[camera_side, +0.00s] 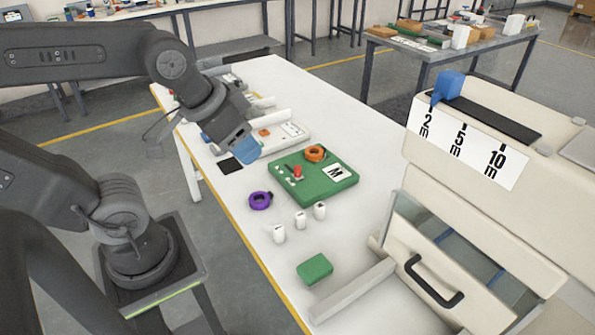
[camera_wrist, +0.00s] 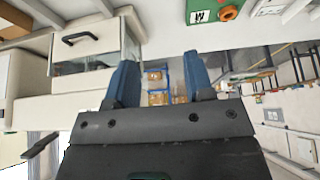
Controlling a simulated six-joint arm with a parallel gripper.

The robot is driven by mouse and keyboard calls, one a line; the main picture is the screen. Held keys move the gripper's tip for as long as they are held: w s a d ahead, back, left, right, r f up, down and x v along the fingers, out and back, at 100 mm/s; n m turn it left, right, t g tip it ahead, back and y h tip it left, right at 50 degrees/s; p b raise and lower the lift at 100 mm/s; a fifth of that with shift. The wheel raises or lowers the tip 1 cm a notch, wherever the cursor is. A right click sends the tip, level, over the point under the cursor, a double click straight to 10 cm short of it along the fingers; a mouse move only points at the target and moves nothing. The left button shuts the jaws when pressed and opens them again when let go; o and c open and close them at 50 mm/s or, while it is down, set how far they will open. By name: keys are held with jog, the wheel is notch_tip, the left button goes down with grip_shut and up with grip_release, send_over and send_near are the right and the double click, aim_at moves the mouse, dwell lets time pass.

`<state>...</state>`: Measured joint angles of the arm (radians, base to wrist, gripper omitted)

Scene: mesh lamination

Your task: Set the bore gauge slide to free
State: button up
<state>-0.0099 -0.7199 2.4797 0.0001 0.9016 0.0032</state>
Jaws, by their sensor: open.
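No part is clearly labelled as a bore gauge, and I cannot tell which part is its slide. A white unit (camera_side: 290,131) with small dark marks lies on the table behind my gripper, with a small orange part (camera_side: 264,133) near its left end. A blue slider (camera_side: 448,87) on the cream machine (camera_side: 460,190) stands at the 2 m end of its scale (camera_side: 457,141). My gripper (camera_side: 240,150) hangs over the table near the white unit, far left of the blue slider. In the wrist view its blue fingers (camera_wrist: 161,75) are apart with nothing between them.
A green board (camera_side: 325,191) carries an orange ring (camera_side: 315,153), a red knob (camera_side: 297,171) and an M label. A purple ring (camera_side: 260,200), several white pieces (camera_side: 300,220) and a green block (camera_side: 315,269) lie in front. The machine's handled drawer (camera_side: 434,281) borders the right side.

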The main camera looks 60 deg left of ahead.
jog(key=w+a+f+n+g, duration=0.1)
jog(key=w+a, duration=0.2)
jog(key=w, duration=0.3)
jog(key=w+a+f+n+g, duration=0.1)
jog(key=w+a+g, duration=0.15)
jog(key=w, duration=0.35)
jog(key=n+g, duration=0.1)
jog(key=g, duration=0.1)
send_near(297, 167)
notch_tip(297, 167, down, 10)
jog(key=shift+f, duration=0.2)
jog(key=shift+c, duration=0.5)
grip_shut()
